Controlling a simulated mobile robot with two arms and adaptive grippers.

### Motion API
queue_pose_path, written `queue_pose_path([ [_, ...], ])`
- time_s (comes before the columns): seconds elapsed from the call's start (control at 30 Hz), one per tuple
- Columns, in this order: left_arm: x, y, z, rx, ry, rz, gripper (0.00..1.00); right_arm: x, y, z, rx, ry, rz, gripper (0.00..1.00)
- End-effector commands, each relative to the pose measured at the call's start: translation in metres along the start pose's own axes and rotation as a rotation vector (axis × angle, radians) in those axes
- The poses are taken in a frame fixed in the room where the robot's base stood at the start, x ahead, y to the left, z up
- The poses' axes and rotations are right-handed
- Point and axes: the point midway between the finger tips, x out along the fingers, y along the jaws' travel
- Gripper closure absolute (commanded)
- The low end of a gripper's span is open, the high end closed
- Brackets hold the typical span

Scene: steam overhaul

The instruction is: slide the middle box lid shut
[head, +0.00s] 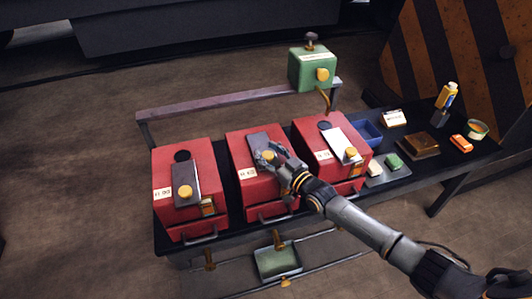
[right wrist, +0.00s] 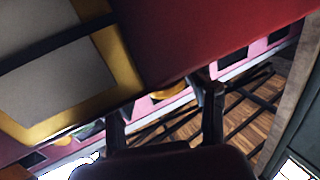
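The middle red box (head: 246,186) stands on the dark bench between two similar red boxes. Its grey sliding lid (head: 257,139) lies on the sloped top, with a yellow knob (head: 268,155) partly behind my fingers. No round hole shows on this box. My right gripper (head: 272,158) is over the lid at the knob; whether it touches is unclear. In the right wrist view, its two dark fingers (right wrist: 164,118) stand apart with nothing clearly clamped between them. A red surface (right wrist: 205,35) fills the top there. My left gripper is not in view.
The left red box (head: 168,218) and right red box (head: 318,130) show dark round holes above their lids. A green box (head: 301,72) stands behind. A blue tray (head: 366,132) and small items lie on the right. A green pan (head: 276,264) hangs below the bench front.

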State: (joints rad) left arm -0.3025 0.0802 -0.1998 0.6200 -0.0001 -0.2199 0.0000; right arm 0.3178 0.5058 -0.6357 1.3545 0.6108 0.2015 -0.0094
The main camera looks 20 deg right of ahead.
Motion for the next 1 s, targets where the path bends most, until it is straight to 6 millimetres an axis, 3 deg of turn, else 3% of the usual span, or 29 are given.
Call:
queue_pose_path([
  [0.27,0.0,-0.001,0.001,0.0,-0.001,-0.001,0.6,0.0,-0.002,0.001,0.002,-0.001,-0.003,0.43],
  [0.43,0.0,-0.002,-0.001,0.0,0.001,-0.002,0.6,-0.01,-0.003,0.002,0.003,-0.002,-0.004,0.43],
  [0.8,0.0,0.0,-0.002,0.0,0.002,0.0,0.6,-0.08,-0.001,0.003,0.002,-0.005,-0.002,0.43],
  [1.0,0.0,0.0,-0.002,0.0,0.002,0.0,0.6,-0.109,-0.001,0.002,0.002,-0.003,-0.002,0.43],
])
